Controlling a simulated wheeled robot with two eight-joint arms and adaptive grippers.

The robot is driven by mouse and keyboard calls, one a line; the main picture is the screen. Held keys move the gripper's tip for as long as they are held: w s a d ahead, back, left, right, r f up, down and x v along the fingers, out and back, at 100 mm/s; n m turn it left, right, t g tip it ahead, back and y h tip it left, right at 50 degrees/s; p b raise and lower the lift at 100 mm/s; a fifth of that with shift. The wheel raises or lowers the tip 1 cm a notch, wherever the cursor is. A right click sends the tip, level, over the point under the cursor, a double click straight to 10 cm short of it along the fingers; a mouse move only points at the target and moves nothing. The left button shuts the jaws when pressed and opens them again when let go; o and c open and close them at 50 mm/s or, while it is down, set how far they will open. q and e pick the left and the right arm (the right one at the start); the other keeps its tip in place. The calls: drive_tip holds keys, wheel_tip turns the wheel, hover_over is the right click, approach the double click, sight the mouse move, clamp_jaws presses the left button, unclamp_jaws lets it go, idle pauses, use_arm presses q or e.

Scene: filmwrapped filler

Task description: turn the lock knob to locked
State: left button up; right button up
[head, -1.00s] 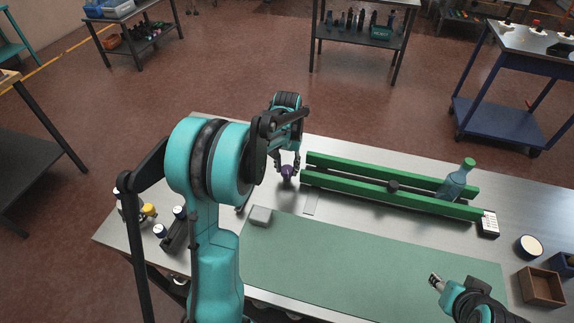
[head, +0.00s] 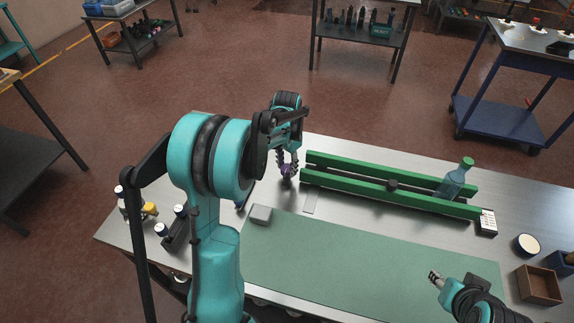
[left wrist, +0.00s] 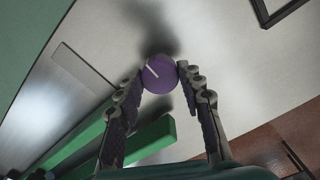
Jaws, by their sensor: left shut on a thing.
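The lock knob (left wrist: 160,73) is a round purple knob with a white line on its top. In the left wrist view it sits between the fingertips, and the white line slants from upper left to lower right. In the head view the knob (head: 287,170) stands on the table at the left end of the green rails, partly covered by the fingers. My left gripper (head: 286,164) reaches down over it and is shut on it, a finger on each side. My right gripper (head: 434,276) is over the green mat at lower right; its finger gap is too small to judge.
Two green rails (head: 390,190) run right from the knob, with a teal bottle (head: 453,182) at their right end. A grey block (head: 261,214) lies on the green mat's (head: 360,262) corner. White-capped bottles (head: 161,229) stand at left. A wooden box (head: 540,286) is at right.

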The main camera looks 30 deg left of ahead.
sight(287, 168)
use_arm(q)
drive_tip(key=o, duration=1.2)
drive_tip(key=shift+c, duration=0.2)
drive_tip(key=shift+r, duration=4)
